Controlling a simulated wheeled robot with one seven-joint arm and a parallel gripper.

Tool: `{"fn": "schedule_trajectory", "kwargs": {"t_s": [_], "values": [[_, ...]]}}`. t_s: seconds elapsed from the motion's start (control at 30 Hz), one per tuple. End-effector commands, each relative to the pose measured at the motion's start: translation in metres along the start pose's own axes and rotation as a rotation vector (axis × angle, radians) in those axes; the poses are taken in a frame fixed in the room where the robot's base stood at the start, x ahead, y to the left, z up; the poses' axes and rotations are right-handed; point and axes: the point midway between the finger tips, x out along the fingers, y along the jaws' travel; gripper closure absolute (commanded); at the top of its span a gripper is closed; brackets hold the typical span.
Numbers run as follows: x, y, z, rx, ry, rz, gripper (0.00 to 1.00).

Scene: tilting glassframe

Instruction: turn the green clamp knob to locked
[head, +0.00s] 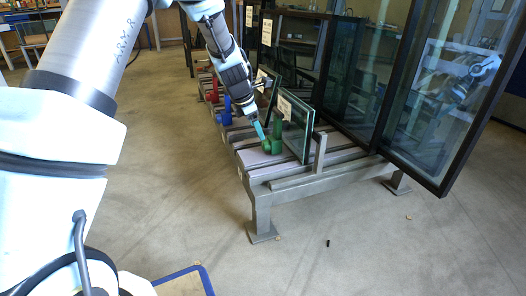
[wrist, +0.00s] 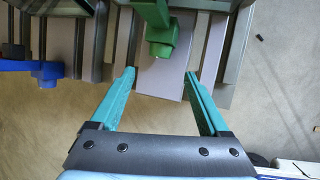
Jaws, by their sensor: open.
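The green clamp knob (head: 274,145) sits on the near end of the grey slotted frame, beside a small upright glass pane (head: 297,128). In the wrist view the green knob (wrist: 163,38) is at the top middle, with a block-like lower part and a darker green part above it. My gripper (wrist: 158,80) is open, its two teal fingers apart with nothing between them. The knob lies beyond the fingertips, roughly in line with the gap. In the head view my gripper (head: 262,132) is close to the knob at its left; contact cannot be told.
A blue clamp (head: 224,112) and a red clamp (head: 212,92) stand farther along the frame (head: 290,180); the blue clamp (wrist: 40,68) is left of my fingers in the wrist view. Large dark-framed glass panels (head: 410,110) rise at right. The floor in front is mostly clear.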

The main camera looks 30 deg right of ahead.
Motion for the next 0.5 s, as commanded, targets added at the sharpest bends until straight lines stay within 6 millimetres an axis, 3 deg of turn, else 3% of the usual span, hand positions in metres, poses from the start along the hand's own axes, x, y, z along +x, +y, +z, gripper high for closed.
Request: {"fn": "schedule_trajectory", "kwargs": {"t_s": [0.3, 0.5], "values": [[0.062, -0.002, -0.003, 0.002, 0.001, -0.002, 0.21], [0.089, -0.002, -0.002, 0.004, 0.002, -0.002, 0.21]]}}
